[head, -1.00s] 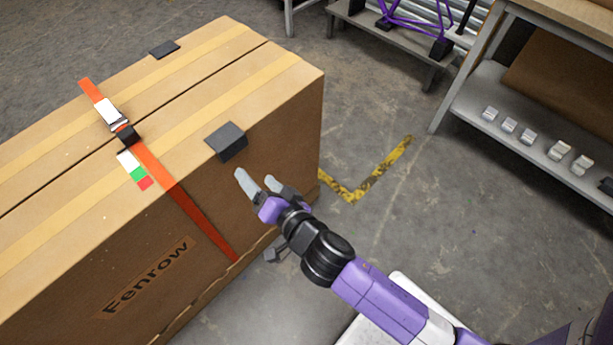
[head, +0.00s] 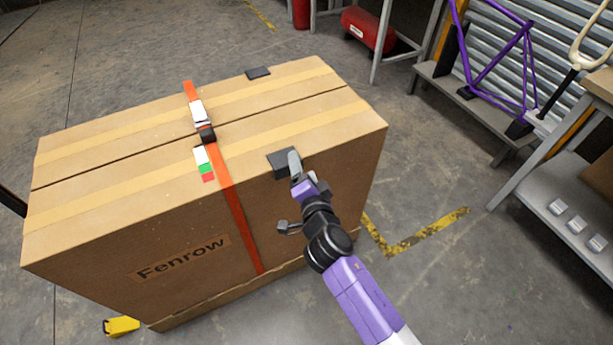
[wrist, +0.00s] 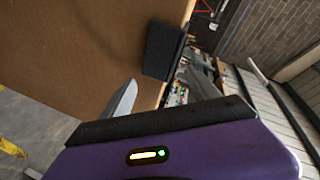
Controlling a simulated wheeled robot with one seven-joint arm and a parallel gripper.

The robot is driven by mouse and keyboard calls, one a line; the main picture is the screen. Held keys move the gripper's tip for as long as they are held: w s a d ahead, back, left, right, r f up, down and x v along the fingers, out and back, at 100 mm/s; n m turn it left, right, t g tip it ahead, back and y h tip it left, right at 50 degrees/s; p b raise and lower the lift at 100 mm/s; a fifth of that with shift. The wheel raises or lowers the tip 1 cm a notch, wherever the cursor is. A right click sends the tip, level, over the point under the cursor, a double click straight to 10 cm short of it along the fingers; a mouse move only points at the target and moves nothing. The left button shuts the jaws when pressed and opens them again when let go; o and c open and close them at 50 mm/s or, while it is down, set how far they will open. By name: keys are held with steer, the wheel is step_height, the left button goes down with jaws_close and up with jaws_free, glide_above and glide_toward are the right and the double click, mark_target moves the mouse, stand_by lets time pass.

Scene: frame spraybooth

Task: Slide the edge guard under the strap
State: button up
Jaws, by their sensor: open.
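A dark grey edge guard (head: 284,160) sits over the near top edge of a large cardboard box, to the right of the strap. The orange strap (head: 232,203) runs over the box top and down its front face, with a buckle (head: 201,115) on top. My gripper (head: 297,168) is at the guard's right part in the head view and hides some of it. In the wrist view the fingers (wrist: 160,92) are spread, with the guard (wrist: 162,50) beyond and between them. I cannot tell whether a finger touches it.
The box (head: 120,215) stands on the floor; a second dark guard (head: 258,72) lies on its far top edge. A white, green and red label (head: 204,163) is beside the strap. A shelf bench (head: 570,190) stands right. Floor (head: 440,270) right of the box is clear.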

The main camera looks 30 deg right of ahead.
mark_target(266, 175)
steer(key=shift+w+d, duration=0.1)
steer(key=shift+w, duration=0.2)
steer(key=c, duration=1.3)
steer(key=o, duration=0.7)
steer(key=shift+f, duration=0.1)
steer(key=c, duration=0.4)
steer(key=shift+c, duration=0.2)
steer(key=shift+a+f+b, duration=0.1)
steer(key=shift+a+b, duration=1.7)
steer(key=shift+a, duration=0.2)
steer(key=shift+a+b, duration=2.35)
steer(key=shift+a, duration=0.65)
